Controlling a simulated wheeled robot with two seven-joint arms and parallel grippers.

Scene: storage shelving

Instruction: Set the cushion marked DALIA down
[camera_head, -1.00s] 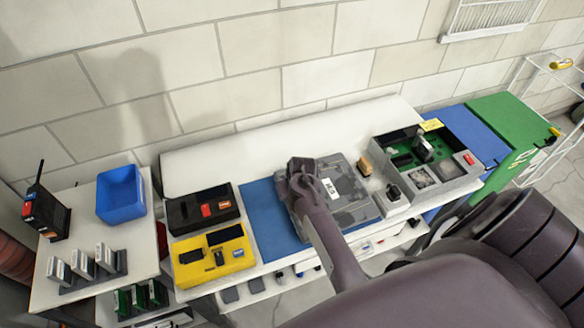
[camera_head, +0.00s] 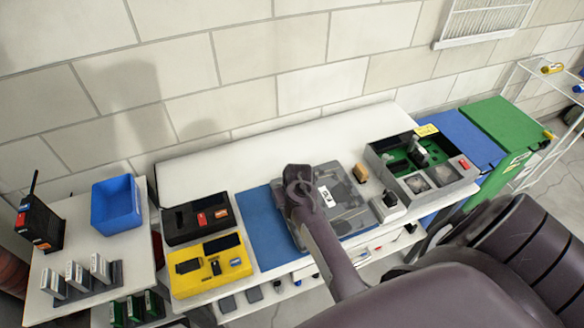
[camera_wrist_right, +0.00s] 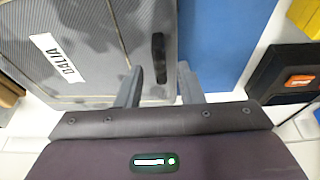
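The thing marked DALIA is a flat grey, mottled, case-like cushion (camera_head: 348,215) lying on the white worktop, its left part against or over a blue mat (camera_head: 262,225). In the right wrist view the cushion (camera_wrist_right: 105,55) shows a white DALIA label and a dark strip near its right edge. My right gripper (camera_wrist_right: 160,70) is over that edge, its two fingers apart, one over the cushion and one over the blue mat. Nothing is visibly clamped between them. Any contact underneath cannot be told. In the head view my right wrist hides the fingers. My left gripper is not in view.
Left of the mat are a black tray (camera_head: 182,229) and a yellow tray (camera_head: 188,284). Right of the cushion stands a grey box with green compartments (camera_head: 455,186), small items beside it. A blue bin (camera_head: 117,204) is on the left table. The worktop's back strip (camera_head: 240,163) is clear.

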